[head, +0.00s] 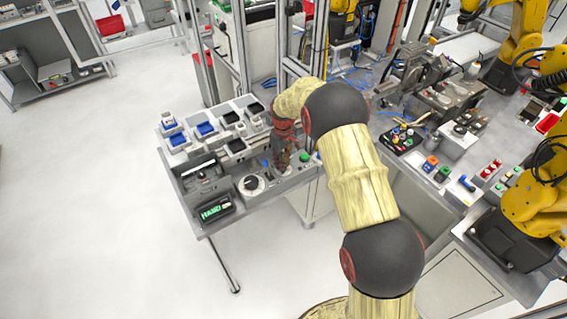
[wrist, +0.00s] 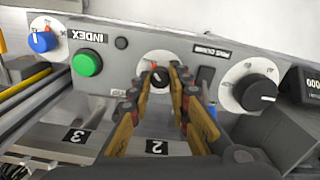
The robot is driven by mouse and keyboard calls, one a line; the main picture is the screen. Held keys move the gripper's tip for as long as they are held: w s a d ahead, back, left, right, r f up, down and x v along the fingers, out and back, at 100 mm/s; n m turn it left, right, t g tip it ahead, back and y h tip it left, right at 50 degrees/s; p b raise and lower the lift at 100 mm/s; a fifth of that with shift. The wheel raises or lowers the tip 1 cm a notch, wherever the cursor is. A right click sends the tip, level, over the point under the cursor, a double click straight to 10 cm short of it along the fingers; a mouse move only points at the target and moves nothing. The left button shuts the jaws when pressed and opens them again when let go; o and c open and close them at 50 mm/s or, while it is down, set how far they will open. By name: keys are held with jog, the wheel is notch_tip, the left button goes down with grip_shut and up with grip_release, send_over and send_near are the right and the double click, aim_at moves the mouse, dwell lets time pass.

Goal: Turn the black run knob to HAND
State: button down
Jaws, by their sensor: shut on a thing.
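A black knob (wrist: 158,83) with a red mark sits on a round white plate on the grey panel (wrist: 112,72) in the wrist view. My gripper (wrist: 158,74) has its two fingers on either side of this knob and is shut on it. The fingers cover parts of the knob's plate, and I cannot read its position labels. In the head view my gripper (head: 283,158) is down at the grey console (head: 300,177), and this knob is hidden there.
A larger black dial (wrist: 258,90) is right of my fingers in the wrist view, beside a small display (wrist: 311,86). A green button (wrist: 87,63) and a blue knob (wrist: 42,40) are to the left. Open floor (head: 110,230) lies left of the console.

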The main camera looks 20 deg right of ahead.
jog(key=shift+w+r, duration=0.1)
jog(key=c, duration=1.8)
grip_release()
jog(key=shift+o, duration=0.7)
notch_tip(320, 180, up, 12)
